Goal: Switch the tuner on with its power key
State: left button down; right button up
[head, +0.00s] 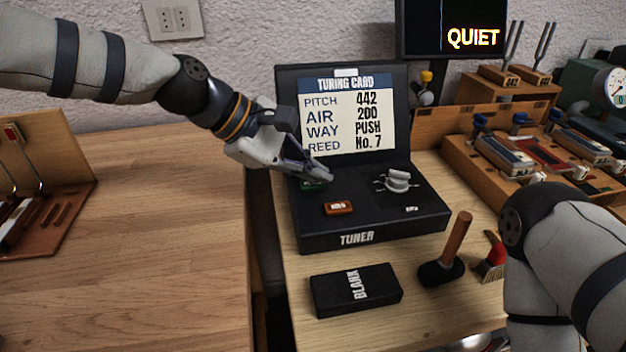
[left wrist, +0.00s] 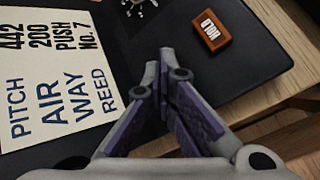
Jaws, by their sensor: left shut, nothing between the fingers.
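The tuner (head: 375,240) is a black box with its lid raised, carrying a tuning card (head: 347,112). On its panel are a green key (head: 313,187), an orange-brown key (head: 339,208) and a silver knob (head: 397,181). The orange-brown key reads HOLD in the left wrist view (left wrist: 211,38). My left gripper (head: 327,176) is shut and empty, its fingertips right over the green key and partly covering it. I cannot tell whether they touch. In the left wrist view the shut fingers (left wrist: 165,62) hide the green key. My right gripper is out of view.
A black block marked BLANK (head: 357,290), a mallet (head: 453,250) and a brush (head: 491,262) lie in front of the tuner. A screen (head: 452,28) behind reads QUIET. Wooden racks with tools (head: 525,165) stand at right. The left bench (head: 150,220) is largely clear.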

aim_at(313, 186)
pick_arm(q)
jog(key=shift+r, duration=0.55)
jog(key=shift+f, duration=0.1)
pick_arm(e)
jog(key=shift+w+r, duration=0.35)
pick_arm(q)
notch_tip(313, 186, up, 6)
jog(key=shift+p, duration=1)
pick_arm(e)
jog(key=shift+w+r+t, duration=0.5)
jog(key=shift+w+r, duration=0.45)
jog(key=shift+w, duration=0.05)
